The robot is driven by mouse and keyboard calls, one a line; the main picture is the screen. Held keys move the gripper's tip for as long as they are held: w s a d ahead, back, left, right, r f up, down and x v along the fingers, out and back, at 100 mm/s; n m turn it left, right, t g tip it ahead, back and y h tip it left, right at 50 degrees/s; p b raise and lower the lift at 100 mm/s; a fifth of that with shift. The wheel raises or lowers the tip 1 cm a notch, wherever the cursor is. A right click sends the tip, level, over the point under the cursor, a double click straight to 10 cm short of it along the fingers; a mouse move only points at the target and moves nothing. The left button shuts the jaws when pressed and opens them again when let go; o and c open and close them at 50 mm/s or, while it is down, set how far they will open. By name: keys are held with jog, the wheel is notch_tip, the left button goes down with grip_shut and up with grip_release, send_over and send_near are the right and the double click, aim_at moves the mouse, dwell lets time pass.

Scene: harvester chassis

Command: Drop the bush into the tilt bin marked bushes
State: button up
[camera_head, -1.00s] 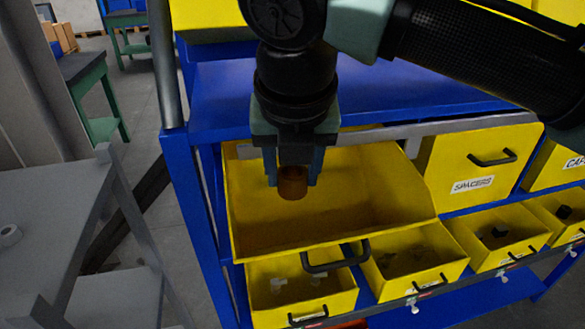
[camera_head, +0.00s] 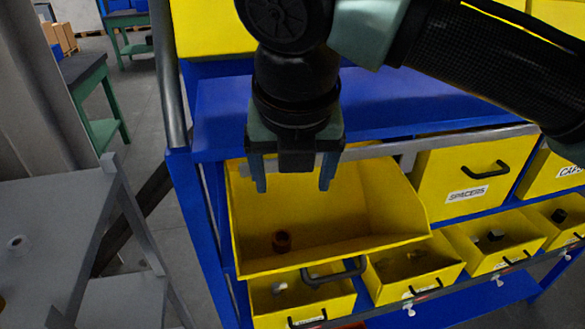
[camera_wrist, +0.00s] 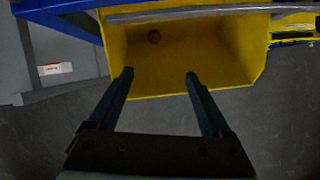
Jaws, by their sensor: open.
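The bush (camera_head: 282,241) is a small brown-orange ring-shaped part. It lies inside the yellow tilt bin (camera_head: 400,200), which is tipped open, near its left front in the head view. In the wrist view the bush (camera_wrist: 154,37) shows as a small dark round thing in the bin (camera_wrist: 255,45). The front of this bin, where a label could be, is not readable. My gripper (camera_head: 296,184) is open and empty above the bin, apart from the bush. Its two fingers (camera_wrist: 160,75) also show spread in the wrist view.
A closed yellow bin marked SPACERS (camera_head: 468,180) is to the right. Smaller open bins (camera_head: 415,275) with parts run below. A blue rack post (camera_head: 192,230) and a grey table (camera_head: 50,240) stand at the left.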

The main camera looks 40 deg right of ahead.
jog(key=p+v, duration=0.7)
jog(key=v, duration=0.2)
jog(key=shift+r, duration=0.1)
dwell(0.8)
jog(key=w+a+r+m+t+y, duration=0.1)
jog(key=w+a+r+t+y, duration=0.1)
jog(key=w+a+r+t, duration=0.35)
jog(key=w+a+r+m+t+y, duration=0.1)
jog(key=w+a+r+t+y, duration=0.15)
jog(key=w+a, duration=0.55)
jog(key=s+a+r+m+t+y, duration=0.1)
jog(key=a+r+m+t+y, duration=0.4)
jog(key=a+r, duration=0.8)
notch_tip(320, 180, up, 6)
jog(key=s+a+m+t+y, duration=0.1)
jog(key=s+m+t+y, duration=0.15)
jog(key=m+t, duration=0.2)
jog(key=s+d+m+t+h, duration=0.4)
jog(key=m+h, duration=0.5)
jog(key=m, duration=0.7)
jog(key=s+t, duration=0.2)
jog(key=shift+t, duration=0.35)
